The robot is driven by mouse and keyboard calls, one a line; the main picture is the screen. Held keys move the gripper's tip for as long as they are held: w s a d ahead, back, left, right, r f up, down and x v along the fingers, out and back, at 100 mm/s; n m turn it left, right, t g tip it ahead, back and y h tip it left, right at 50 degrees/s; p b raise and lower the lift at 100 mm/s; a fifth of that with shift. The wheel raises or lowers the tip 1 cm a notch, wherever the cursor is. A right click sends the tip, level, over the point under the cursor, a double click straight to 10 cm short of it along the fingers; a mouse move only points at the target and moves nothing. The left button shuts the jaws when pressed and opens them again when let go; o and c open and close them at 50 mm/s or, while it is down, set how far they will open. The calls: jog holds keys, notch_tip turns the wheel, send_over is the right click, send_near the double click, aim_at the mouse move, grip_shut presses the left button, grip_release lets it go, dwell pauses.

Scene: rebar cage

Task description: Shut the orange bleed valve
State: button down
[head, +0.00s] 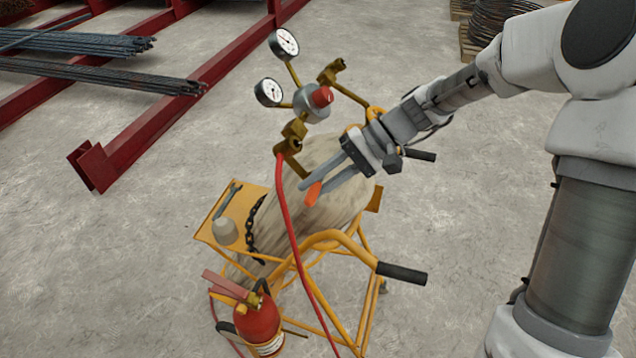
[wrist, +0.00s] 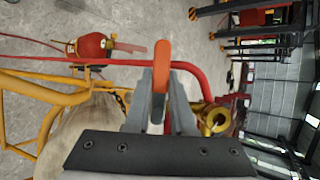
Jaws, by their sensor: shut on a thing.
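The orange bleed valve shows as an orange lever (head: 313,193) in the head view, low beside the red hose and in front of the cloth-covered bulk on the yellow cart. In the wrist view the same lever (wrist: 162,62) stands upright between the grey fingers, its rounded end past their tips. My gripper (head: 328,184) reaches in from the upper right and is shut on this lever; it also shows in the wrist view (wrist: 160,95). The valve body under the lever is hidden by the fingers.
Two pressure gauges (head: 284,44), a red knob (head: 321,96) and brass fittings (head: 291,136) rise behind my gripper. A red hose (head: 292,225) runs down past the lever. The yellow cart (head: 322,238) carries a fire extinguisher (head: 257,322).

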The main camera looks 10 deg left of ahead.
jog(key=shift+r, duration=0.1)
dwell(0.4)
jog(key=c, duration=0.8)
grip_release()
jog(key=shift+o, duration=0.2)
jog(key=b+v, duration=0.1)
jog(key=v, duration=1.6)
jog(key=shift+d+b, duration=0.3)
jog(key=shift+b, duration=0.1)
jog(key=s+d+f+t+h+b, duration=0.1)
jog(key=s+d+t+h, duration=0.3)
jog(key=s, duration=0.6)
jog(key=s+d+f+m+t+h, duration=0.1)
jog(key=s+d+t+h, duration=0.4)
jog(key=s, duration=0.5)
jog(key=shift+f+t+h+b, duration=0.2)
jog(key=shift+t+h+b, duration=0.2)
jog(key=shift+t, duration=0.3)
